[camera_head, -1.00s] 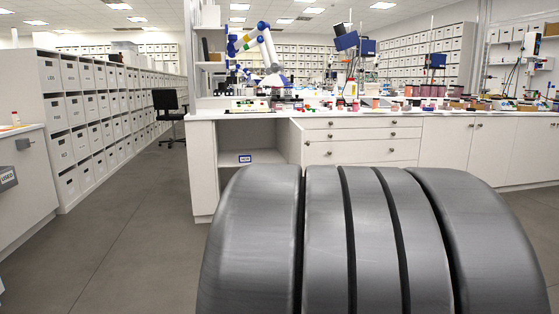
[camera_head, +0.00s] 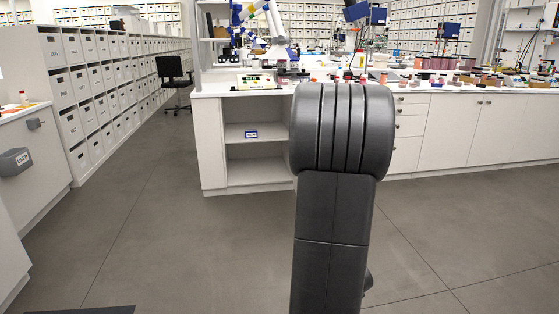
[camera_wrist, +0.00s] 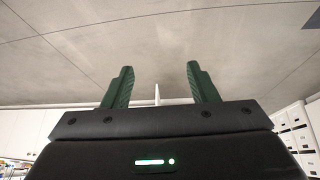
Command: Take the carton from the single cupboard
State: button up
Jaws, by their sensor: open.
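No carton can be made out in either view. The white bench has an open-fronted cupboard (camera_head: 256,113) at its left end, in the head view. Its inner shelf carries a small blue-edged label (camera_head: 251,134). The visible part of both levels looks empty; my dark arm hides its right side. Which cupboard is the single one I cannot tell. My gripper (camera_wrist: 160,68) shows in the wrist view with two green fingers wide apart and nothing held between them. The gripper itself is not seen in the head view.
Closed white doors (camera_head: 455,132) lie to the right of the bench drawers. Jars and equipment crowd the worktop. Labelled storage boxes (camera_head: 75,82) line the left, with a black chair (camera_head: 174,70) beyond. A counter (camera_head: 22,150) stands at near left. The grey floor (camera_head: 185,240) before the bench is mostly clear.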

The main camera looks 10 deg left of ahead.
aim_at(249, 134)
jog(key=i+j+u, duration=0.3)
jog(key=i, duration=0.3)
jog(key=i+u, duration=0.35)
jog(key=i, duration=1.95)
jog(key=i+j, duration=0.1)
jog(key=i, duration=0.45)
jog(key=i+z, duration=0.15)
jog(key=i, duration=0.4)
jog(key=i+j, duration=0.2)
jog(key=i, duration=0.35)
jog(key=i+j+z, duration=0.1)
jog(key=i+z, duration=0.15)
jog(key=i, duration=0.15)
jog(key=i+j+z, duration=0.25)
jog(key=i+l, duration=0.1)
